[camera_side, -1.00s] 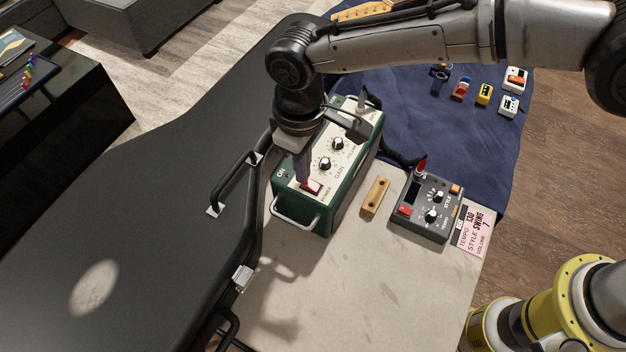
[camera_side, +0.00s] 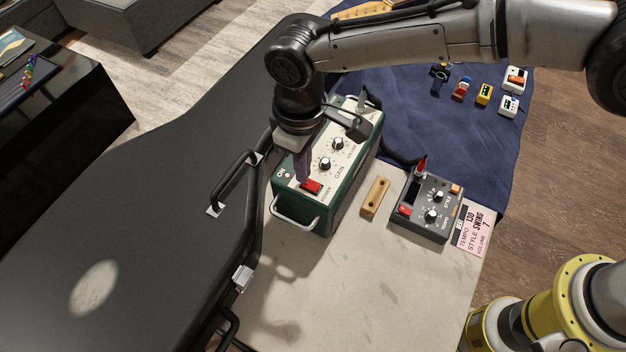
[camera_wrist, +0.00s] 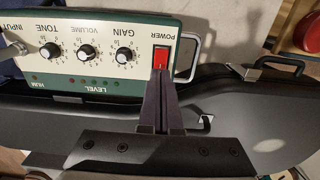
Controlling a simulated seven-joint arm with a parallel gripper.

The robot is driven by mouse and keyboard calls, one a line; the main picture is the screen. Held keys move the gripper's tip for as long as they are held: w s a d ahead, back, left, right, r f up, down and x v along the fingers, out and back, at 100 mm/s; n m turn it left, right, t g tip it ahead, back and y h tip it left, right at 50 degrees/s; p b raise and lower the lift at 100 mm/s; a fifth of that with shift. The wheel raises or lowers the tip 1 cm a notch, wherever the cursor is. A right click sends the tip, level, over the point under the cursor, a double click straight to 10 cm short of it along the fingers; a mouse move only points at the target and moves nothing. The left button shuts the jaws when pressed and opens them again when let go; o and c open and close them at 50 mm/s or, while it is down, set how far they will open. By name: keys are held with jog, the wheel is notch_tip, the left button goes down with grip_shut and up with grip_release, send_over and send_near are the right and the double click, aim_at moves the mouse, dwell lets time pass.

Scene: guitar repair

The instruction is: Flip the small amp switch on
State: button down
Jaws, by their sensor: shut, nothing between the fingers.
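The small amp (camera_side: 345,190) is a green box with a cream control panel. It stands upright on the pale worktop beside the black guitar case. Its red rocker switch (camera_side: 313,187) is at the near end of the panel. In the wrist view the switch (camera_wrist: 160,58) sits under the POWER label. My gripper (camera_side: 304,182) points down with its fingers shut and empty. The tips are at the switch's left edge in the side view. The wrist view shows the fingertips (camera_wrist: 160,74) over one end of the switch. I cannot tell whether they touch it.
The black guitar case (camera_side: 150,200) lies left of the amp, its handle close to my gripper. A metal handle (camera_side: 296,214) is on the amp's near end. A wooden block (camera_side: 375,196) and a dark drum-machine-like box (camera_side: 428,208) are to the right. The front worktop is clear.

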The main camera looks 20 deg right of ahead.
jog(key=shift+r, duration=2.95)
